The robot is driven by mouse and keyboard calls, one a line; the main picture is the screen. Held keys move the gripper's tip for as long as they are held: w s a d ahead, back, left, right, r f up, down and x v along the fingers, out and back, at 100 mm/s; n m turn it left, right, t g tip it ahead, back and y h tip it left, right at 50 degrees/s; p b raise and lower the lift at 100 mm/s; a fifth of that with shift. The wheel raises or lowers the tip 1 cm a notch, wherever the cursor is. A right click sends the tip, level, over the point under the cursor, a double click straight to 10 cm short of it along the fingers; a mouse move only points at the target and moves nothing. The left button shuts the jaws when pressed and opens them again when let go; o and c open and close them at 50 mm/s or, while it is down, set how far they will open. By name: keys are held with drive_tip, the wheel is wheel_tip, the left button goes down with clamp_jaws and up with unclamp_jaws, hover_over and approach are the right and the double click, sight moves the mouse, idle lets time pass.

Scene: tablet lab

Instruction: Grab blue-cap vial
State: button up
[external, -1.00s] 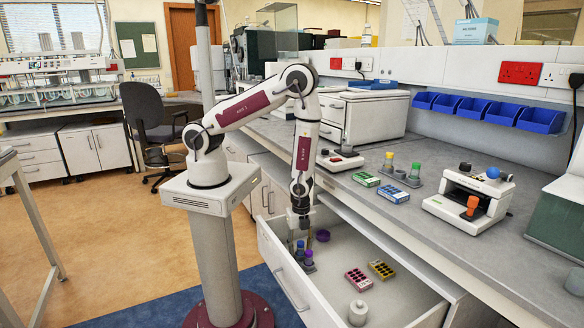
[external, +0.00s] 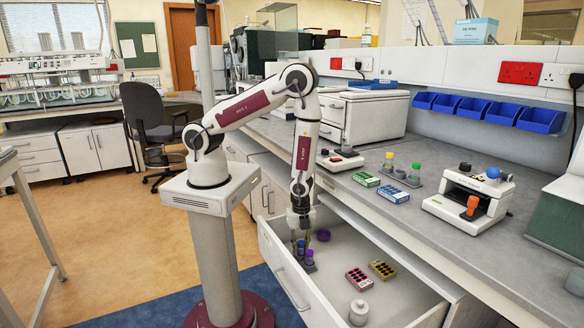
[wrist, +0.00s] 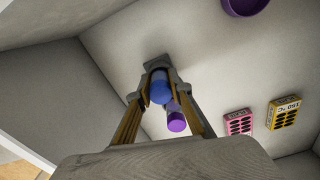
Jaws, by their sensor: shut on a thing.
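The blue-cap vial (wrist: 160,88) stands in a small grey rack (wrist: 153,64) inside the open drawer. In the wrist view its blue cap is between the two fingers of my gripper (wrist: 160,80), which are shut on it. In the external view my gripper (external: 301,237) reaches down into the drawer at the rack, and the blue-cap vial is mostly hidden there. A purple-cap vial (wrist: 177,121) is close beside the blue one, in the same rack; it also shows in the external view (external: 309,256).
The drawer (external: 335,270) also holds a purple bowl (external: 323,235), a pink block (external: 359,279), a yellow block (external: 382,269) and a grey-white lidded jar (external: 358,312). The drawer's front wall is close to my gripper. The bench edge runs along the right.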

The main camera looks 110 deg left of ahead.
sight(301, 242)
drive_tip(key=shift+s, duration=0.1)
drive_tip(key=shift+r, duration=4.95)
